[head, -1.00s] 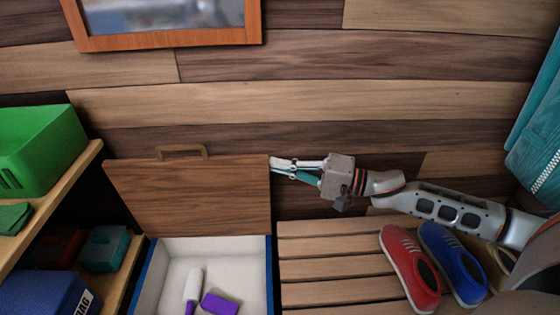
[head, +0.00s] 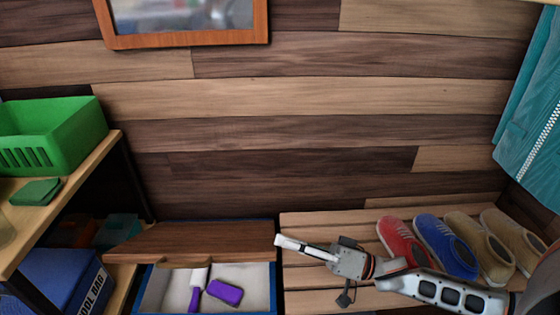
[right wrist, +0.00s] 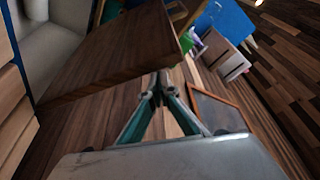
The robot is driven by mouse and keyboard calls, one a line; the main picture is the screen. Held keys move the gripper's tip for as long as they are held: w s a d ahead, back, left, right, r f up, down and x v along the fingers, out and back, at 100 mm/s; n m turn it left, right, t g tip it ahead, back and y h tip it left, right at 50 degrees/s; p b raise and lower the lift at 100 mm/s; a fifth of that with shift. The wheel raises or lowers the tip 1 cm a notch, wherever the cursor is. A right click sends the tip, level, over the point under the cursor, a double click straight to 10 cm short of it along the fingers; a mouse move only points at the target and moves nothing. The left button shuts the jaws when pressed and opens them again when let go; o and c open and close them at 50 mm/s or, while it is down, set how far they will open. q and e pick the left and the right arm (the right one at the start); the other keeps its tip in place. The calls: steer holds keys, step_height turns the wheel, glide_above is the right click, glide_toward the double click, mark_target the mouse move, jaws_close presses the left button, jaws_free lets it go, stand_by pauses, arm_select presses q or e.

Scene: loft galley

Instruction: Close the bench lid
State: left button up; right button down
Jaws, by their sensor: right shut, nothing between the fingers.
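The wooden bench lid (head: 190,238) is partly lowered, tilted over the back of the open blue-edged, white-lined compartment (head: 273,293). My right gripper (head: 277,239) is shut and empty at the lid's right edge. In the right wrist view its fingertips (right wrist: 158,84) meet close to the lid's edge; I cannot tell whether they touch it. My left gripper is not in view.
A purple block (head: 225,292) and a white-and-purple item (head: 197,287) lie inside the compartment. Red shoes (head: 403,242), blue shoes (head: 447,246) and tan shoes (head: 480,248) sit on the slatted bench (head: 325,229). A shelf with a green basket (head: 50,135) stands at left.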

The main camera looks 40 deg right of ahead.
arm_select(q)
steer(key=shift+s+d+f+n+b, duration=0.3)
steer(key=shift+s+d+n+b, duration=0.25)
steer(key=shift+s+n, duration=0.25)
arm_select(e)
step_height(320, 180, down, 6)
steer(key=s+a, duration=0.1)
steer(key=s, duration=0.1)
steer(key=shift+s+a+r, duration=0.15)
steer(key=shift+s+a, duration=0.15)
steer(key=shift+a, duration=0.1)
step_height(320, 180, up, 10)
